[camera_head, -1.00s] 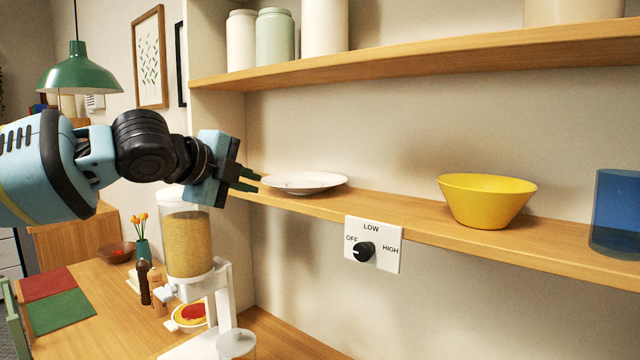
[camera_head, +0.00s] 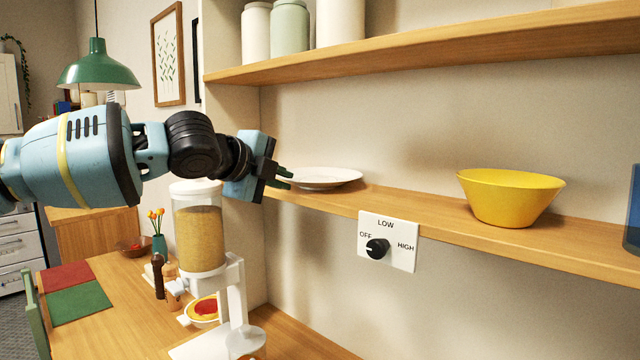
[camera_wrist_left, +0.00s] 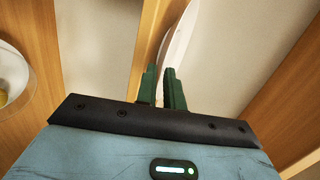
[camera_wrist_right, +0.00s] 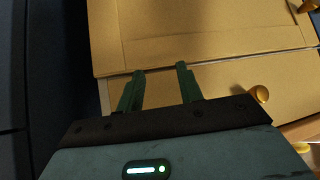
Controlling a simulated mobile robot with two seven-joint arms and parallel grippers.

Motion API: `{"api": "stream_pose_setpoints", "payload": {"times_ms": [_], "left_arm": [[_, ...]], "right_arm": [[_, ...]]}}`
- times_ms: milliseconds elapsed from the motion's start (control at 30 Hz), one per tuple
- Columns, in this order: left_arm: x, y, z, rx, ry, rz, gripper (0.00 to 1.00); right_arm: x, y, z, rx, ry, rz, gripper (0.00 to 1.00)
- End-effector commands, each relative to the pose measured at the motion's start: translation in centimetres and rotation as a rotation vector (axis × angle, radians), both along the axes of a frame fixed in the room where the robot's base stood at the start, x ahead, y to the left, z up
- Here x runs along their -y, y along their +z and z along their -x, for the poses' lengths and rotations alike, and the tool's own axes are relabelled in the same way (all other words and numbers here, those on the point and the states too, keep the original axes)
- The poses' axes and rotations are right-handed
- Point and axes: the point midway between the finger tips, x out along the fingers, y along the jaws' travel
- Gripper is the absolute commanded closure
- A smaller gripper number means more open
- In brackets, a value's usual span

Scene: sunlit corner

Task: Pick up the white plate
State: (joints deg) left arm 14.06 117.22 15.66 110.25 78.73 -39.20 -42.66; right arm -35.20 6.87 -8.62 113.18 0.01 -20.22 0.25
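The white plate (camera_head: 326,177) lies on the lower wooden shelf near its left end. My left gripper (camera_head: 284,178) is at the plate's left edge, level with the shelf. In the left wrist view the left gripper's fingers (camera_wrist_left: 159,80) are close together, with the plate's rim (camera_wrist_left: 180,32) between them; the exact contact is hard to see. My right gripper (camera_wrist_right: 160,82) shows only in its wrist view. Its fingers are apart and empty, in front of a wooden cabinet front.
A yellow bowl (camera_head: 510,198) stands on the same shelf (camera_head: 410,208), with a blue container (camera_head: 632,215) at far right. A dial panel (camera_head: 388,240) is below. Jars (camera_head: 290,28) stand on the upper shelf. A cereal dispenser (camera_head: 200,235) stands below my left arm.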

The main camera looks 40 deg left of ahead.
Motion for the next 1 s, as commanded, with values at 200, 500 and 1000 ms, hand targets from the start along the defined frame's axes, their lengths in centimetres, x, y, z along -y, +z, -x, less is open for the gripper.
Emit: {"api": "stream_pose_setpoints", "payload": {"times_ms": [200, 500, 1000], "left_arm": [[-0.1, -1.0, -2.0, -0.002, -0.001, -0.002, 0.91], [-0.1, -0.8, -2.0, 0.002, -0.001, -0.001, 0.98], [-0.1, -0.6, -2.0, 0.004, -0.002, -0.002, 1.00]], "right_arm": [[-0.2, -0.8, 0.7, -0.021, -0.004, -0.005, 0.64], [-0.3, -0.8, 0.6, -0.021, -0.005, -0.006, 0.64], [0.0, -0.8, 0.6, -0.020, 0.003, 0.002, 0.64]]}}
